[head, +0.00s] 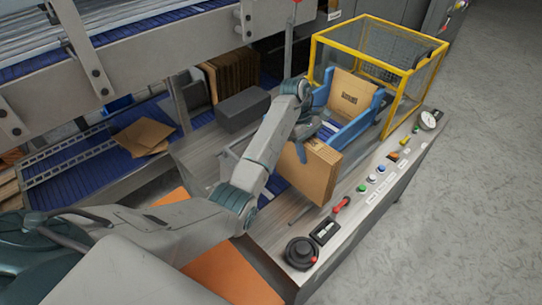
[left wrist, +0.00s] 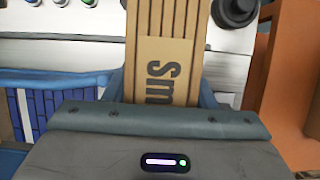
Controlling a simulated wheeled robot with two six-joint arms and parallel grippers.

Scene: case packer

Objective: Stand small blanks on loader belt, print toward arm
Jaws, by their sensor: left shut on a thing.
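My left gripper (head: 304,134) is shut on a stack of small brown cardboard blanks (head: 312,168), held upright over the near end of the loader. In the left wrist view the held blanks (left wrist: 160,70) stand between the blue fingers, with dark "Sm" print turned sideways on the face toward the camera. Another brown blank (head: 350,92) stands in the loader between blue side guides (head: 357,126), its dark print facing my arm. The blue loader belt (head: 276,183) shows partly beside the held blanks; the rest is hidden. My right gripper is not in view.
A yellow-framed mesh guard (head: 385,35) encloses the loader's far end. The control panel (head: 375,175) with buttons and knobs runs along its right. A dark grey block (head: 243,110) sits left of my arm. Loose cardboard (head: 143,136) lies on the lower-left rack; brown blanks (head: 235,70) stand behind.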

